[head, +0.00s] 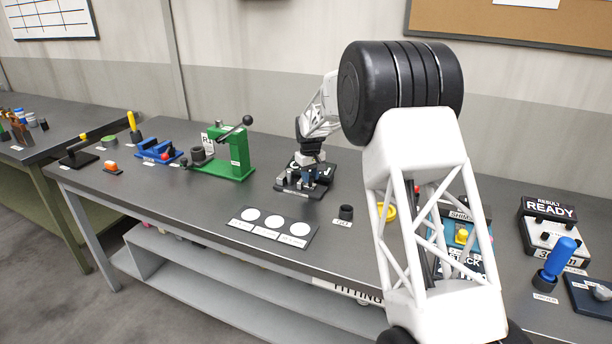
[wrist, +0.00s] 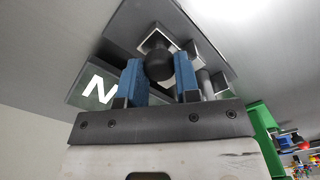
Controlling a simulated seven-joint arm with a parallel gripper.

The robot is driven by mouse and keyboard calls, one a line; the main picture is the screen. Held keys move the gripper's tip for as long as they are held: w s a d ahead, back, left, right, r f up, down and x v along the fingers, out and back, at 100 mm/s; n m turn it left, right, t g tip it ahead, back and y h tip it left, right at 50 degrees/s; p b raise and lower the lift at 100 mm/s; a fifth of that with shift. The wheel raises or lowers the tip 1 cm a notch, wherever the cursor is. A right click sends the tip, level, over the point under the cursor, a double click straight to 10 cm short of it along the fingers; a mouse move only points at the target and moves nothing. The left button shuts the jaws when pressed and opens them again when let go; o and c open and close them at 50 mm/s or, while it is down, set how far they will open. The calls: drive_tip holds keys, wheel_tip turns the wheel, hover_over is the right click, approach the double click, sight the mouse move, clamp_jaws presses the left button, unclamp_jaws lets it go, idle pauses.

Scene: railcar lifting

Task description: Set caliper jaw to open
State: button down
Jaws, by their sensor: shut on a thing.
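The caliper fixture (head: 290,187) stands on a dark base on the bench, in the middle of the head view. It has pale metal blocks, and my arm partly covers it. In the wrist view its grey plate (wrist: 125,48) carries a round dark knob (wrist: 159,65) on a square metal block. A dark label with a white letter N (wrist: 100,88) lies to the left; the rest of its text is hidden. My gripper (wrist: 160,78) has blue finger pads, one on each side of the knob, and is shut on it. In the head view my gripper (head: 310,170) is down at the fixture.
A green press (head: 236,155) with a lever stands left of the fixture, and a blue vise (head: 158,150) farther left. A card with white circles (head: 268,232) and a small black cup (head: 346,212) lie in front. My arm hides some bench.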

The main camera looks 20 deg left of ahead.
sight(312, 177)
drive_tip(key=shift+d, duration=0.2)
drive_tip(key=c, duration=0.8)
unclamp_jaws()
drive_tip(key=shift+r, duration=0.1)
drive_tip(key=shift+r, duration=3.8)
drive_tip(key=shift+d+r, duration=0.1)
